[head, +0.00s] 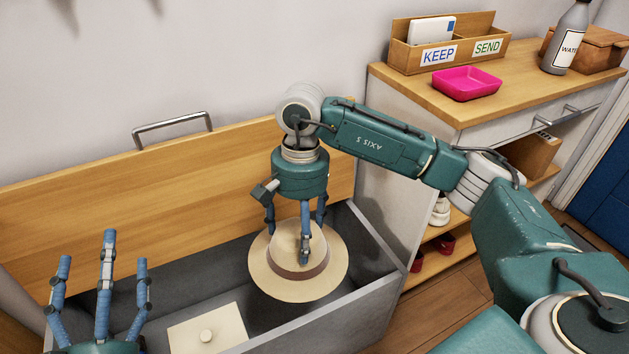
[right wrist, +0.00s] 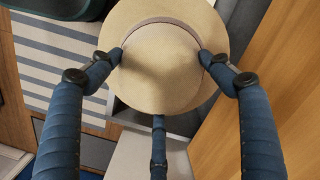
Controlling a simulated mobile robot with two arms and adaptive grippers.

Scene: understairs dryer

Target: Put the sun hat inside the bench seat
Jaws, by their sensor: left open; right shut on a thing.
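The sun hat (head: 265,271) is straw-coloured with a brown band. My right gripper (head: 298,235) is shut on its crown from above. In the head view the hat shows over the open bench seat (head: 362,312), at its right end; I cannot tell whether it touches the bottom. In the right wrist view the fingers (right wrist: 160,62) press on the sides of the hat (right wrist: 160,75). The wooden bench lid (head: 190,190) is raised against the wall. My left gripper (head: 105,275) is open and empty at the lower left, in front of the bench.
To the right stands a cabinet (head: 490,98) with a pink tray (head: 466,84), a letter holder (head: 440,52) and a water bottle (head: 566,40). Its lower shelves hold shoes.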

